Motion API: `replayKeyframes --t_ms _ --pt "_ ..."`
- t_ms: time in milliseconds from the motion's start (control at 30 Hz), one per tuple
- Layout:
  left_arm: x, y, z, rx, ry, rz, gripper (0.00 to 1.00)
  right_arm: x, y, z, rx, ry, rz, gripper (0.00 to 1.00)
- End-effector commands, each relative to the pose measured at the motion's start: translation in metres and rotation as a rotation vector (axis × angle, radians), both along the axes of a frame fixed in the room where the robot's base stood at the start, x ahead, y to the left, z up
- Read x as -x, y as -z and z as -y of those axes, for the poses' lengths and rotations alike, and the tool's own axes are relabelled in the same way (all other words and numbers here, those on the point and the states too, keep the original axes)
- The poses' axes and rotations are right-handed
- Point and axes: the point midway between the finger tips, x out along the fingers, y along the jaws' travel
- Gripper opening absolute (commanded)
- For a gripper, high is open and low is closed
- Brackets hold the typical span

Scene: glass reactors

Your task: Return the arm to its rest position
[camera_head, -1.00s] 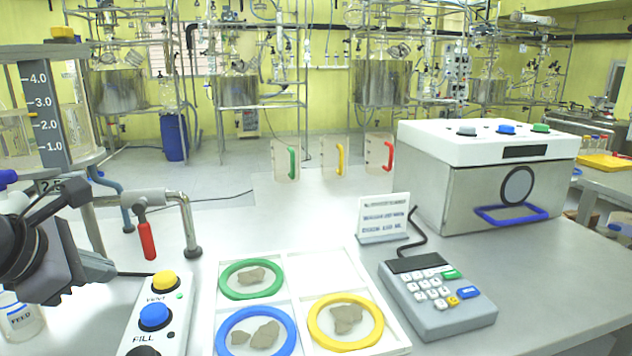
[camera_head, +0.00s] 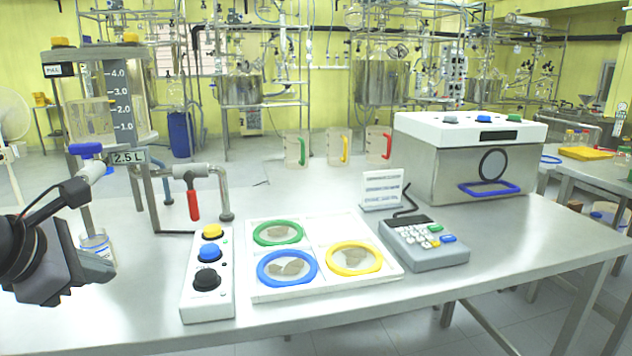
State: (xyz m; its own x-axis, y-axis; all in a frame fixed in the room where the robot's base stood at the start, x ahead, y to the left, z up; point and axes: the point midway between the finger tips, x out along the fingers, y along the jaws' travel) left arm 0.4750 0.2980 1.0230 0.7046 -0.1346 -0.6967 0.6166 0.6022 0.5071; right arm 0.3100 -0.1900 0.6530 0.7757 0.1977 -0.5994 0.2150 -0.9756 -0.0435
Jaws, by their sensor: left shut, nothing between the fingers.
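My left gripper (camera_head: 92,278) is at the left edge of the head view, shut and empty. It hangs over the left part of the white table (camera_head: 300,328), apart from the button box and the valve. It partly covers a small bottle (camera_head: 95,243) behind it. My right gripper is not in the view.
The button box (camera_head: 208,280) stands right of the gripper. Beside it is a white tray (camera_head: 322,232) with green, blue and yellow rings. A red-handled valve (camera_head: 193,204) and a glass vessel (camera_head: 95,120) stand behind. A keypad (camera_head: 425,243) and a metal box (camera_head: 440,180) are at right.

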Motion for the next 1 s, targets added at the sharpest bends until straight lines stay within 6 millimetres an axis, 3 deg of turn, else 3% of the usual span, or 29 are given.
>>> replayKeyframes --t_ms 100,233,400,500,633,767,867,1000 --pt "0.009 0.026 0.052 0.211 0.13 -0.106 0.0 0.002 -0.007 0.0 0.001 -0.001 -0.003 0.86" --pt "0.028 0.042 0.106 0.499 0.239 -0.23 0.0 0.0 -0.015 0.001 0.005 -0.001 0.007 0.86" --pt "0.056 0.04 0.167 0.982 0.298 -0.416 0.0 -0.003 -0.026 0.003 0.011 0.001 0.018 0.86" --pt "0.065 0.028 0.187 1.305 0.26 -0.525 0.0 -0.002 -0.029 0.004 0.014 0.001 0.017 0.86" --pt "0.062 0.018 0.192 1.726 0.119 -0.653 0.0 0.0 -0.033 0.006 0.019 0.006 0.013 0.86" --pt "0.049 0.026 0.175 2.131 -0.135 -0.756 0.0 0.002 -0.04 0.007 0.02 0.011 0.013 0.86" --pt "0.039 0.051 0.154 2.414 -0.41 -0.812 0.0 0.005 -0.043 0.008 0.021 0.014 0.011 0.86" --pt "0.041 0.116 0.121 2.741 -0.914 -0.85 0.0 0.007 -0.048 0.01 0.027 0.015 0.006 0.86"
